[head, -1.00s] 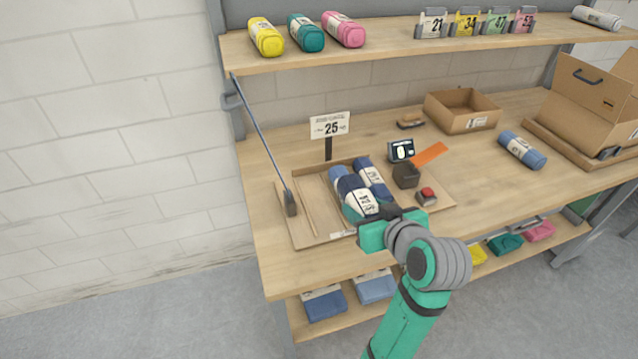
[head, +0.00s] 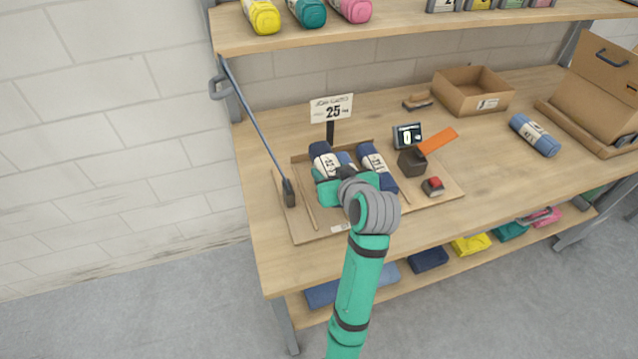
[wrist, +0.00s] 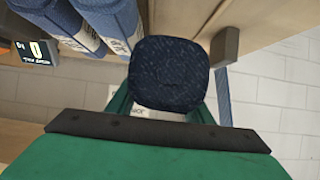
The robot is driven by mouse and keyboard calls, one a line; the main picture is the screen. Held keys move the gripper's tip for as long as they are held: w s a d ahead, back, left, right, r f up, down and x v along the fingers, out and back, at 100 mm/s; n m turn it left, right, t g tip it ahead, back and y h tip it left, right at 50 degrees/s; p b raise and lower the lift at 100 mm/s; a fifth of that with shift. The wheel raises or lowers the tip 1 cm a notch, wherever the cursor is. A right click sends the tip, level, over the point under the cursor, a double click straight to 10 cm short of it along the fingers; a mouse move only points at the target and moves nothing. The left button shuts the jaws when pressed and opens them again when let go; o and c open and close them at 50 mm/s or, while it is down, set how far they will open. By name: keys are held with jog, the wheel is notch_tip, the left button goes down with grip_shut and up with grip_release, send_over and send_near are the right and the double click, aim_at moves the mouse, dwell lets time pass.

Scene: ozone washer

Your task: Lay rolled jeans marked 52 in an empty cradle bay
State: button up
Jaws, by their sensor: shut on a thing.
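My gripper (head: 328,177) is shut on a dark navy jeans roll (head: 320,150) with a pale label band, over the left part of the brown cradle (head: 304,228). In the wrist view the roll's round end (wrist: 168,75) faces me between the fingers. I cannot read its number or tell whether it touches the cradle floor. The cradle's left strip, past a thin divider (head: 306,205), holds no roll.
A sign reading 25 (head: 332,109) stands behind the cradle. A small display (head: 408,136), a dark block (head: 411,160) and a red button (head: 433,186) sit at right. Another blue roll (head: 535,135) lies on open table.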

jog(key=f, duration=0.1)
jog(key=w+a+f, duration=0.2)
jog(key=f, duration=0.1)
jog(key=shift+w+a, duration=0.1)
jog(key=shift+a, duration=0.15)
jog(key=shift+w+a+f, duration=0.1)
jog(key=shift+w+f, duration=0.1)
jog(key=shift+f, duration=1.5)
jog(key=shift+f, duration=0.1)
jog(key=o, duration=1)
jog(key=shift+f, duration=0.1)
jog(key=shift+s+r, duration=0.15)
jog(key=shift+r, duration=0.1)
jog(key=v, duration=1.1)
jog(key=shift+s+r, duration=0.15)
jog(key=shift+s, duration=0.2)
jog(key=shift+d, duration=0.2)
